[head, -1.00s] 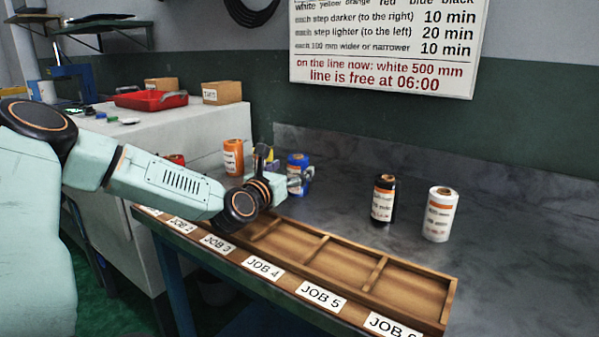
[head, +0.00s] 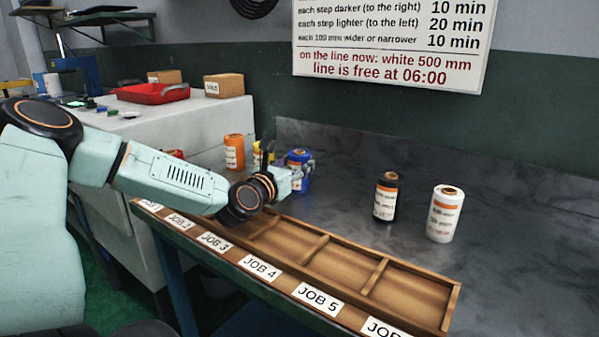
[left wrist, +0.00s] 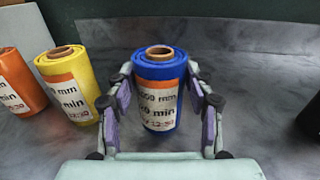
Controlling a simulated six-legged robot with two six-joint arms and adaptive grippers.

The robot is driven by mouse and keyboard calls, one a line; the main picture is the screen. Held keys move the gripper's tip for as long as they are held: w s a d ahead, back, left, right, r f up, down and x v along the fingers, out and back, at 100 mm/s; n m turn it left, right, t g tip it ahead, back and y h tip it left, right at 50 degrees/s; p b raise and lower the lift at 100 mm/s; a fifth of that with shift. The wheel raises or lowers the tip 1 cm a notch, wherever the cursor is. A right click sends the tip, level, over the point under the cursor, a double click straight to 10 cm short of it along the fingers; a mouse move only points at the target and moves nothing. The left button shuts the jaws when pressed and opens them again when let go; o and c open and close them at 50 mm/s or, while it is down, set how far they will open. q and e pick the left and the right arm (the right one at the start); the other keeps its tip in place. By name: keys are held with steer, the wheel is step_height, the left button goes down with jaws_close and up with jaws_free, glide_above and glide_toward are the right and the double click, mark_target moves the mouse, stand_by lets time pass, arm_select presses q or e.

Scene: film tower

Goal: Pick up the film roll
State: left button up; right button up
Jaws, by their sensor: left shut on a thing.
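A blue film roll (head: 299,158) with a white and orange label stands upright on the grey bench, behind the wooden tray. My left gripper (head: 300,172) is at the roll, its fingers on either side. In the left wrist view, the blue roll (left wrist: 160,90) is between the two purple-padded fingers of my left gripper (left wrist: 163,100), which is shut on it. An orange roll (head: 234,152) and a yellow roll (head: 258,157), partly hidden by my arm, stand to its left. A black roll (head: 386,196) and a white roll (head: 444,214) stand to its right. My right gripper is not in view.
A wooden tray (head: 372,276) with compartments and job labels lies along the bench's front edge. A white cabinet to the left bears a red bin (head: 152,93) and small boxes (head: 224,86). The bench right of the white roll is clear.

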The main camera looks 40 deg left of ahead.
arm_select(q)
steer(key=shift+c, duration=0.8)
steer(key=shift+w+a+f, duration=0.1)
steer(key=shift+w, duration=0.1)
steer(key=c, duration=0.4)
steer(key=shift+s, duration=0.15)
steer(key=shift+c, duration=0.5)
